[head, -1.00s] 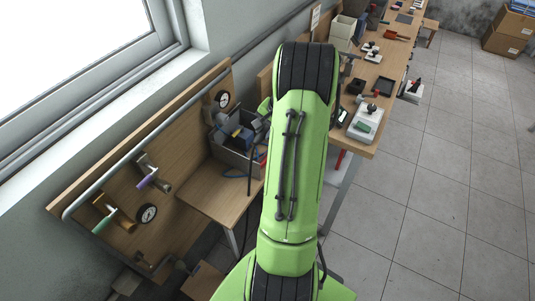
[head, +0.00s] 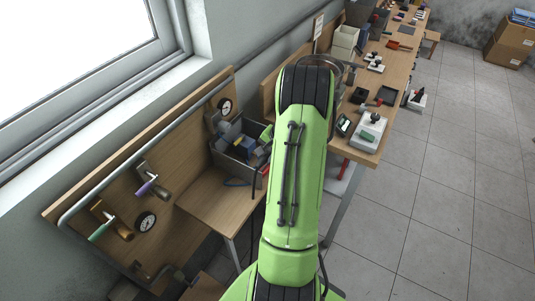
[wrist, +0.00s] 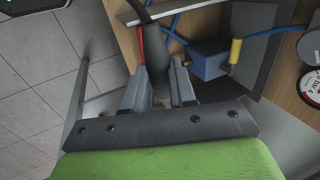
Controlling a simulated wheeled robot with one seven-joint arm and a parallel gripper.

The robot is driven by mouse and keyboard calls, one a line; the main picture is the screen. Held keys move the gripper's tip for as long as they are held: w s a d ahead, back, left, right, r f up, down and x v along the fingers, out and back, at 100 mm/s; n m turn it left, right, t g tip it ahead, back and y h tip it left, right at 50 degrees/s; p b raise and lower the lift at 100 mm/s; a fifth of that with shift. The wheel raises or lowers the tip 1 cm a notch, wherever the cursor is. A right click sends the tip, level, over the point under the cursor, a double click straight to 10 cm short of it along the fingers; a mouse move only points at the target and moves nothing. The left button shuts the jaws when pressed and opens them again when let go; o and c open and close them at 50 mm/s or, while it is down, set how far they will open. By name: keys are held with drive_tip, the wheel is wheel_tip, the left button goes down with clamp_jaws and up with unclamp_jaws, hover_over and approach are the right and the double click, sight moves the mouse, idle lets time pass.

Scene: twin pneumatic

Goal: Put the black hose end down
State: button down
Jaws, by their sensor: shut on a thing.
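The black hose end (wrist: 157,55) is held between the two grey fingers of my gripper (wrist: 158,82) in the wrist view. The gripper is shut on it, and the hose runs up out of the picture's top. In the head view my green arm hides the gripper. A dark hose length (head: 254,182) hangs at the front of the grey bin, left of my arm.
A grey bin (head: 228,162) with blue and grey parts stands on a small wooden bench (head: 205,205). A blue block (wrist: 207,62) with a yellow fitting lies right of the gripper. A long workbench (head: 365,155) stands behind.

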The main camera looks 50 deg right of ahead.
drive_tip(key=c, duration=0.9)
unclamp_jaws()
drive_tip(key=shift+r, duration=0.1)
drive_tip(key=shift+r+p, duration=0.35)
drive_tip(key=shift+p, duration=0.05)
drive_tip(key=p+v, duration=0.2)
drive_tip(key=v, duration=1)
drive_tip(key=w+a+r+n, duration=0.2)
drive_tip(key=a+r+n, duration=0.35)
drive_tip(key=a, duration=0.65)
drive_tip(key=w+a+r+n, duration=0.2)
drive_tip(key=a+r+n, duration=0.2)
drive_tip(key=a+r, duration=0.5)
drive_tip(key=s+a+n, duration=0.1)
drive_tip(key=s+a, duration=0.1)
drive_tip(key=a, duration=0.1)
drive_tip(key=s+a+n, duration=0.1)
drive_tip(key=s+a, duration=0.1)
drive_tip(key=a, duration=0.2)
drive_tip(key=s+a+n, duration=0.2)
drive_tip(key=a, duration=0.2)
drive_tip(key=shift+r+t+h, duration=0.15)
drive_tip(key=shift+t+h, duration=0.15)
drive_tip(key=shift+o, duration=0.4)
drive_tip(key=s+a+n, duration=0.3)
drive_tip(key=s, duration=0.3)
drive_tip(key=shift+f+t, duration=0.3)
drive_tip(key=shift+a+f+n, duration=0.1)
drive_tip(key=shift+n, duration=0.15)
